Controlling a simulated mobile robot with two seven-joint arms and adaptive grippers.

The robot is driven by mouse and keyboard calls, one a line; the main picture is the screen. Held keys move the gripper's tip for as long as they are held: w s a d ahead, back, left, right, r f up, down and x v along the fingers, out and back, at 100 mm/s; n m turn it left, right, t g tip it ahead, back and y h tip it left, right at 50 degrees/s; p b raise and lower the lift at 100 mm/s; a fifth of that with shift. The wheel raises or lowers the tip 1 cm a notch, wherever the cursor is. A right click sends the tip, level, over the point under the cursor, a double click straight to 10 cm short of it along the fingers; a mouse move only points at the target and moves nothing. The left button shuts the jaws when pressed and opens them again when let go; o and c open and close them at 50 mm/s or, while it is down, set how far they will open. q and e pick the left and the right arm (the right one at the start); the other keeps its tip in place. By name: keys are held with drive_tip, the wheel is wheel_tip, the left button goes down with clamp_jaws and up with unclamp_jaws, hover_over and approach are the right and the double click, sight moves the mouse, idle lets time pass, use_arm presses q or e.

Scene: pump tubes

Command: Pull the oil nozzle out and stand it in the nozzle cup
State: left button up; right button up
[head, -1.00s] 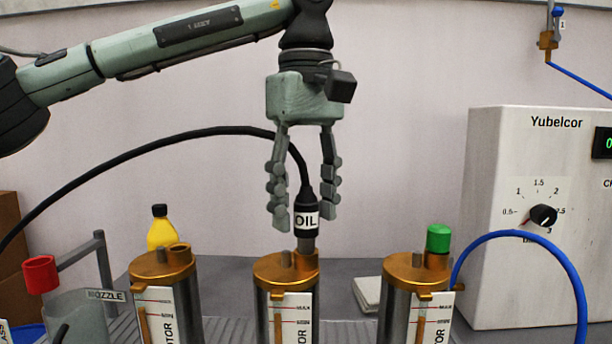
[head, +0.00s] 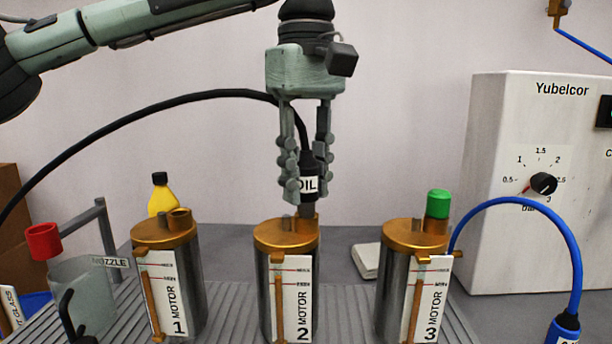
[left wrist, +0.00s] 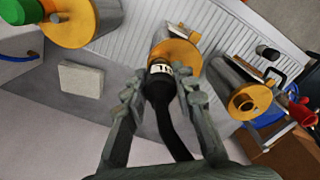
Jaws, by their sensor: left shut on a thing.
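The oil nozzle (head: 309,184), black with a white OIL label and a black hose, stands upright with its metal tip at the top port of the motor 2 cylinder (head: 287,236). My left gripper (head: 307,188) is shut on the nozzle from above; in the left wrist view its fingers lie on both sides of the nozzle (left wrist: 159,83). How deep the tip sits in the port is hidden. The nozzle cup (head: 86,290), a grey translucent cup with a NOZZLE tag, stands at the lower left. My right gripper is not in view.
The motor 1 cylinder (head: 170,270) and the motor 3 cylinder (head: 412,270), with a green cap (head: 438,204), flank motor 2. A yellow bottle (head: 162,198) stands behind motor 1. A red cap-like part (head: 43,241) is beside the cup. The Yubelcor box (head: 520,240) and blue hose are at right.

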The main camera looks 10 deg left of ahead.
use_arm(q)
clamp_jaws()
drive_tip(key=shift+r+p, duration=0.65)
drive_tip(key=shift+p, duration=0.05)
idle(0.6)
drive_tip(key=shift+r+p, duration=2)
